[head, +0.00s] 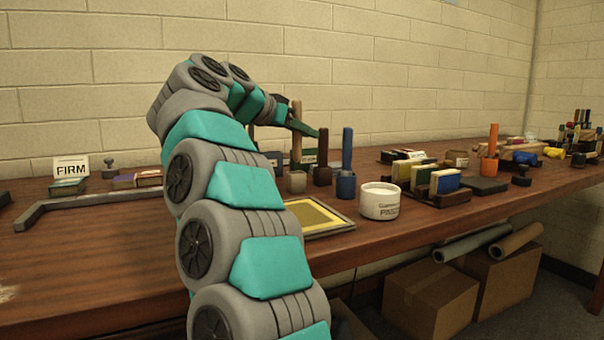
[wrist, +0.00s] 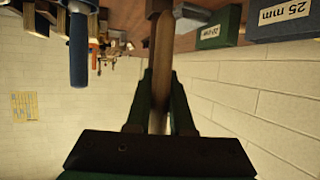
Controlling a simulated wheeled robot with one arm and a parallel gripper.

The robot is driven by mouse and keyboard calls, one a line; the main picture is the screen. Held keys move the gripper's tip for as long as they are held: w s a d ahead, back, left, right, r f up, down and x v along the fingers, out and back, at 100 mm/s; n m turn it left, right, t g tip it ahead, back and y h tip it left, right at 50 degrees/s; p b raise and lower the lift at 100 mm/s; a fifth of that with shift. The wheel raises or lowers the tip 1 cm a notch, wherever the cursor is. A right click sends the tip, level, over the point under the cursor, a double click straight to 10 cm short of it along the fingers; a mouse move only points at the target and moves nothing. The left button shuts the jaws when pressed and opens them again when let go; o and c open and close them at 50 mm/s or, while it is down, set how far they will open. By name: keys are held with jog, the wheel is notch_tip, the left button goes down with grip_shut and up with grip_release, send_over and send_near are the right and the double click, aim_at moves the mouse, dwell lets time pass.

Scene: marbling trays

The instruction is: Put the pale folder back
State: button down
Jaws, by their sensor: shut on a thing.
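The pale folder, a slim tan upright stick (head: 296,135), is held between the fingers of my gripper (head: 303,127). In the wrist view the stick (wrist: 161,60) runs between the two dark green fingers (wrist: 160,105). Its lower end is at or just over a small grey-brown block (head: 297,183). I cannot tell whether it is seated in the block or only above it. The brownish block (wrist: 158,6) at the top of the wrist view meets the stick's end.
A dark brown stick (head: 322,143) and a blue one (head: 347,148) stand upright in blocks just to the right. A white tub (head: 380,201) and a framed yellow tray (head: 344,224) are in front. Labelled green boxes (wrist: 218,30) sit close by. The table's front left is mostly clear.

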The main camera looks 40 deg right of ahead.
jog(key=shift+f+b, duration=1.2)
jog(key=shift+f, duration=1.75)
jog(key=shift+f, duration=0.15)
jog(key=c, duration=0.8)
grip_release()
jog(key=shift+f, duration=0.1)
jog(key=p+v, duration=0.2)
jog(key=v, duration=1)
jog(key=shift+r+p, duration=0.3)
jog(key=shift+p, duration=0.05)
